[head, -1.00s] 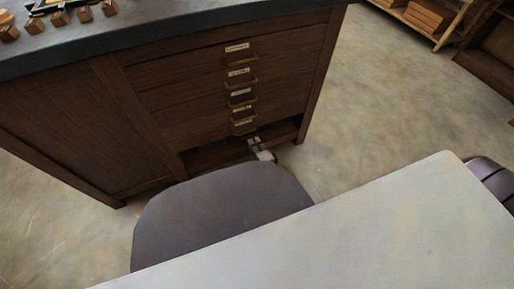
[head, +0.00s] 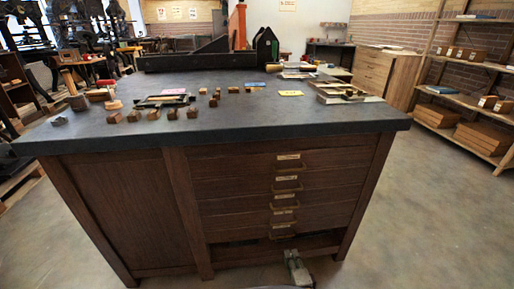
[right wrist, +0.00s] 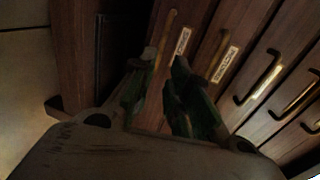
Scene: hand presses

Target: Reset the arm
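My right gripper (head: 295,262) is low in front of the wooden cabinet (head: 115,205), just below the lowest labelled drawer handle (head: 283,236). In the right wrist view its two dark green fingers (right wrist: 165,60) are apart, with drawer wood showing between them. A brass handle (right wrist: 168,35) lies just beyond the fingertips; I cannot tell whether they touch it. I see nothing held. My left gripper is in neither view.
Shelves (head: 465,108) stand at the right. The floor (head: 430,220) at the right is clear.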

